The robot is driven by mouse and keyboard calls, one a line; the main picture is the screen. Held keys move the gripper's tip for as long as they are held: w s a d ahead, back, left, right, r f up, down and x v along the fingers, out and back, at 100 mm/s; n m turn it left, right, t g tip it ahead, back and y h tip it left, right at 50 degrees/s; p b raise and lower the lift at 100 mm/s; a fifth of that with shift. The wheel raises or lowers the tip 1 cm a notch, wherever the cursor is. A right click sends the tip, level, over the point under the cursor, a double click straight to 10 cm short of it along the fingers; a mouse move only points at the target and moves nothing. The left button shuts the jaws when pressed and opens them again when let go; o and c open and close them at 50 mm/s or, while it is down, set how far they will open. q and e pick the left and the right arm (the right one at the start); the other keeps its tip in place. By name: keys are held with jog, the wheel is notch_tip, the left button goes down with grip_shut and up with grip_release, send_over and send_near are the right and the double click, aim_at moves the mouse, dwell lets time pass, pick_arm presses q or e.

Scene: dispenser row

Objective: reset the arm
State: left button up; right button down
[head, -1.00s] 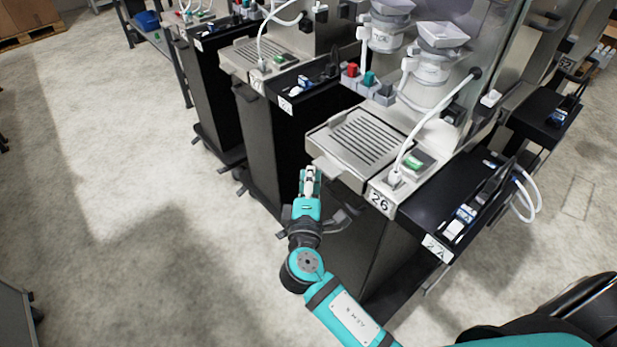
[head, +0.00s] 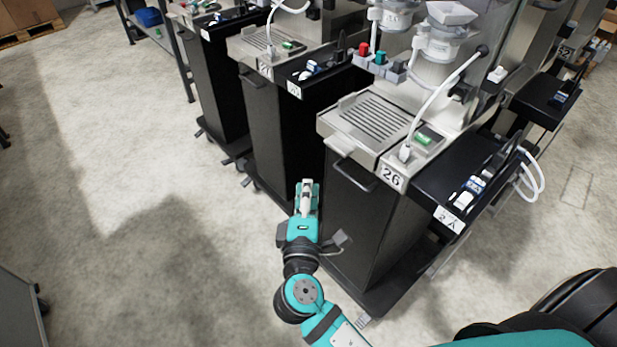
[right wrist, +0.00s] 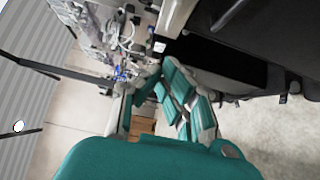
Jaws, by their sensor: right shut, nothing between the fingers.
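My right arm is teal and black, and it comes in from the bottom of the head view. Its right gripper (head: 307,186) is shut and empty, over the floor to the left of the dispenser numbered 26 (head: 362,220). The gripper is apart from that dispenser's front handle (head: 350,165). In the right wrist view the teal fingers of the right gripper (right wrist: 170,95) show, with the dark side of a cabinet (right wrist: 230,60) at the upper right. My left gripper is not in view.
Several dispensers stand in a row to the back left. Dispenser 26 has a slotted drip tray (head: 370,118) and a white hose (head: 440,95). A black side shelf (head: 450,180) carries small items. Grey floor (head: 170,240) is free on the left.

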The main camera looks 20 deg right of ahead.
jog(key=s+a+f+g+y, duration=0.1)
jog(key=s+f+g+y, duration=0.15)
jog(key=f, duration=0.95)
jog(key=s+a+f+g+y, duration=0.1)
jog(key=s+f+g+y, duration=0.2)
jog(key=f, duration=0.9)
jog(key=s+a+f+g+y, duration=0.1)
jog(key=s+f+g, duration=0.25)
jog(key=f, duration=0.85)
jog(key=s+d+f+m+g, duration=0.2)
jog(key=s+f, duration=0.4)
jog(key=s, duration=0.4)
jog(key=s+d+f+m+g, duration=0.2)
jog(key=s+d+f+m, duration=0.3)
jog(key=s, duration=0.5)
jog(key=s+d+f+m+g+y+p, duration=0.1)
jog(key=s+d+f+m+g, duration=0.1)
jog(key=s+f, duration=0.7)
jog(key=shift+s+d+m, duration=0.55)
jog(key=shift+d+m, duration=0.15)
jog(key=shift+m, duration=0.1)
jog(key=shift+f, duration=0.1)
